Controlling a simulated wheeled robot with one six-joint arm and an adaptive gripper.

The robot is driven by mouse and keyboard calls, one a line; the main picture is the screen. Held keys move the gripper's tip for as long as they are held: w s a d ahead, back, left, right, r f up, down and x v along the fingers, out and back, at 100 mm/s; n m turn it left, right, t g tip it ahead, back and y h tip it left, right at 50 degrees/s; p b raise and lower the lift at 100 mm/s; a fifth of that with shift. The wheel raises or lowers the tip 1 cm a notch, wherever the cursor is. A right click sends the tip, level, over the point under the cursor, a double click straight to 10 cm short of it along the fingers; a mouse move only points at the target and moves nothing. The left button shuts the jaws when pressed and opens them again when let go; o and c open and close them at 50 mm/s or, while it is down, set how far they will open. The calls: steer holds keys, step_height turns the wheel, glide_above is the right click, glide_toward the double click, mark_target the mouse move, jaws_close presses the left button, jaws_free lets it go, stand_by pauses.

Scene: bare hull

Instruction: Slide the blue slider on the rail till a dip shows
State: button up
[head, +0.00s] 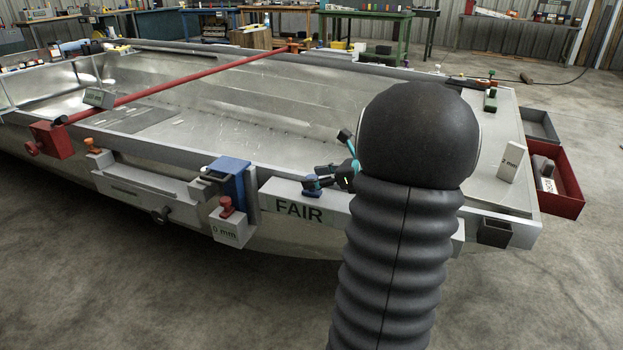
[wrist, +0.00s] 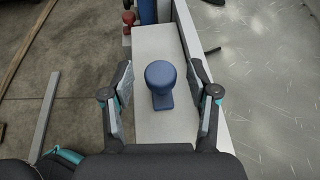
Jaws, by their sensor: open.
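The blue slider (head: 233,178) sits on the hull's near top edge rail (head: 165,152), left of a pale block marked FAIR (head: 300,210). A part of it shows at the top edge of the wrist view (wrist: 148,11). A blue knob (wrist: 161,76) stands on top of the pale block (wrist: 165,125). My gripper (head: 325,170) is open above the FAIR block, right of the slider. In the wrist view its fingers stand on either side of the blue knob with gaps. In the head view my arm hides the right part of the block.
A block marked 0 mm (head: 231,229) with a red knob hangs beside the slider. A red bar (head: 180,85) crosses the hull. A 2 mm block (head: 511,161) stands on the right edge, near a red tray (head: 572,190). The hull's inside is mostly open.

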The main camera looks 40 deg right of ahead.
steer(key=shift+x, duration=0.75)
